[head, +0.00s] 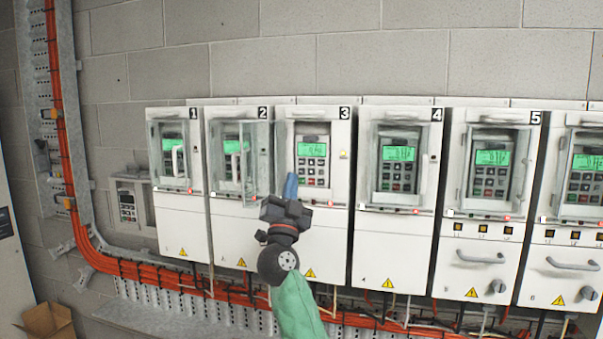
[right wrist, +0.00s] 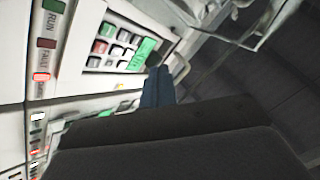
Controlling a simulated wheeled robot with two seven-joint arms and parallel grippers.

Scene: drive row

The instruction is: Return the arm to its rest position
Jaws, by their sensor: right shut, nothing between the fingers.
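My right arm comes up from the bottom in the head view, with a green sleeve. My right gripper (head: 290,186) has its blue fingers together, with nothing between them. It points up in front of the lower left part of drive 3 (head: 323,190). In the right wrist view the shut blue fingers (right wrist: 157,88) are beside the keypad (right wrist: 118,45) of a drive. I cannot tell whether they touch anything. The keypad of drive 3 (head: 313,165) is uncovered, with a lit green display. My left gripper is not in view.
Drives 1 (head: 183,225), 2 (head: 228,225), 4 (head: 388,245) and 5 (head: 470,280) stand beside drive 3. A clear door (head: 258,158) stands open between drives 2 and 3, close to my gripper. Orange cables (head: 150,273) run below. A cardboard box (head: 47,320) lies bottom left.

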